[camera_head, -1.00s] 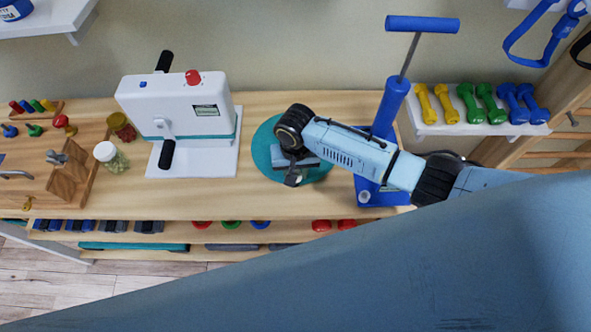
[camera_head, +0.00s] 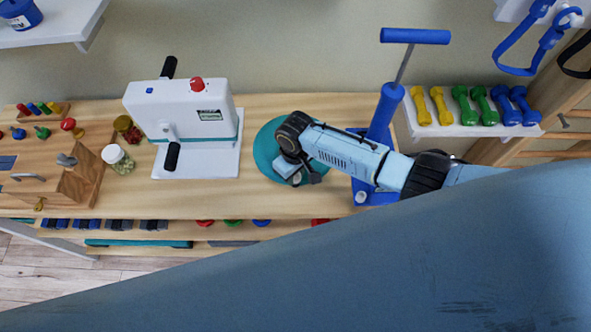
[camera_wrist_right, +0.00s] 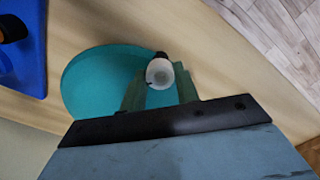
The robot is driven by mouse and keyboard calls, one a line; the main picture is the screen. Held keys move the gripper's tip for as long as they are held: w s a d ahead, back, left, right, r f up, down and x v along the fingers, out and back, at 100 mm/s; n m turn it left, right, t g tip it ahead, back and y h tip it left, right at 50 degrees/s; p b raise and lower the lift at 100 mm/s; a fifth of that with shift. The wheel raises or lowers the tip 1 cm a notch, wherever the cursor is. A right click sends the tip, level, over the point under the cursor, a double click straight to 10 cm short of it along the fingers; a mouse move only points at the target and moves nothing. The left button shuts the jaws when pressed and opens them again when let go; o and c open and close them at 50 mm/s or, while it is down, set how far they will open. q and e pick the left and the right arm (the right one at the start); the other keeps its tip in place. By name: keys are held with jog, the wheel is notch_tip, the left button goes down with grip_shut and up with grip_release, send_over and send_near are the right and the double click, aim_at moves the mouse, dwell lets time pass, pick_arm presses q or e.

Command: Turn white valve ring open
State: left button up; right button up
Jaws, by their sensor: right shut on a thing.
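A flat round teal disc (camera_head: 262,152) lies on the wooden counter, and it also shows in the right wrist view (camera_wrist_right: 85,85). In the right wrist view a small white round valve ring (camera_wrist_right: 160,73) sits at the disc's edge, between the two greenish fingers. My right gripper (camera_head: 296,176) points down over the disc. In the right wrist view my right gripper (camera_wrist_right: 160,88) is shut on the valve ring. Its wrist hides much of the valve in the head view. My left gripper is not in view.
A blue hand pump (camera_head: 389,105) stands just right of the disc, close behind my right arm. Colored dumbbells (camera_head: 470,105) lie on a shelf at right. The front counter strip is clear.

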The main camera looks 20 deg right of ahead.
jog(key=shift+n, duration=0.6)
jog(key=o, duration=1)
jog(key=shift+c, duration=0.2)
